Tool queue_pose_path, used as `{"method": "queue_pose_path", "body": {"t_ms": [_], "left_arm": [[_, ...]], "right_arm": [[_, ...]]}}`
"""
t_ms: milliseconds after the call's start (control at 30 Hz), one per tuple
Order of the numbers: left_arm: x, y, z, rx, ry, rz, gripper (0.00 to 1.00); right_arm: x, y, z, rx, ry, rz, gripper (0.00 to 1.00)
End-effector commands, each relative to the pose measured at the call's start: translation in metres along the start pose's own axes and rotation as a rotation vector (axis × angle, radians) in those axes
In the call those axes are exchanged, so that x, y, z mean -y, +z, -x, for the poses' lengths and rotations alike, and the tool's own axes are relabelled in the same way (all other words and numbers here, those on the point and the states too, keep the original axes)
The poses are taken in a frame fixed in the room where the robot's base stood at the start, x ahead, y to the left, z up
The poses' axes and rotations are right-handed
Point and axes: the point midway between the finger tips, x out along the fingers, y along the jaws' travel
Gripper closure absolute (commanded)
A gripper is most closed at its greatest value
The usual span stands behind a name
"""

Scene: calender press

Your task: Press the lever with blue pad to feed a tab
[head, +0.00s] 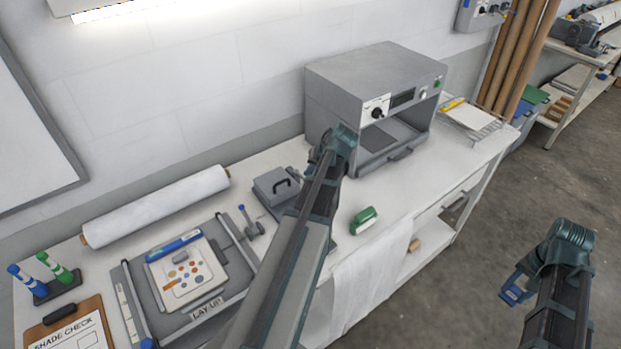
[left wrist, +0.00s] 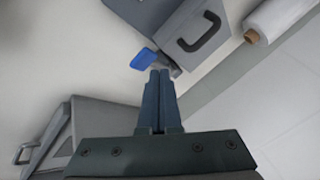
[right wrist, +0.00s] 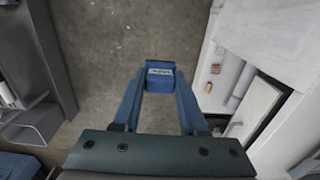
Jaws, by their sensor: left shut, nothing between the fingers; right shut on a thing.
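The blue pad (left wrist: 144,60) of a lever shows in the left wrist view beside the grey box with a dark handle (left wrist: 198,30). It lies just beyond my left fingertips in that view; I cannot tell whether they touch. My left gripper (left wrist: 160,74) is shut and empty. In the head view my left gripper (head: 325,152) is in front of the oven-like machine, and my arm hides the pad. My right gripper (right wrist: 160,92) is shut on a small blue block with a pale label (right wrist: 160,77), held over the floor off the bench front; the block also shows in the head view (head: 516,289).
The grey oven-like machine (head: 340,85) stands at the back of the bench. The grey handled box (head: 277,187), a small lever with a blue knob (head: 252,223), a green object (head: 363,220), a white roll (head: 160,205) and a lay-up board (head: 128,300) surround my left arm.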

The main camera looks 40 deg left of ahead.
Motion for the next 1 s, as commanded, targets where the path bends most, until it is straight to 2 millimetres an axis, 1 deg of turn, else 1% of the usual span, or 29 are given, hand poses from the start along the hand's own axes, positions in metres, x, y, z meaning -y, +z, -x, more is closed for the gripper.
{"method": "queue_pose_path", "body": {"t_ms": [267, 367, 833, 900, 1000], "left_arm": [[0.0, 0.0, 0.0, 0.0, 0.0, 0.0, 1.0], [0.002, -0.002, 0.002, 0.0, 0.0, 0.0, 1.0], [0.023, -0.023, 0.033, 0.0, 0.0, 0.0, 1.0], [0.025, -0.025, 0.036, 0.0, 0.0, 0.0, 1.0], [0.026, -0.026, 0.036, 0.0, 0.0, 0.0, 1.0]], "right_arm": [[0.0, 0.0, 0.0, 0.0, 0.0, 0.0, 1.0], [0.0, 0.0, 0.003, 0.0, 0.0, 0.0, 1.0], [0.0, 0.0, 0.045, 0.0, 0.0, 0.0, 1.0], [0.0, 0.0, 0.049, 0.0, 0.0, 0.0, 1.0], [0.0, 0.0, 0.05, 0.0, 0.0, 0.0, 1.0]]}}
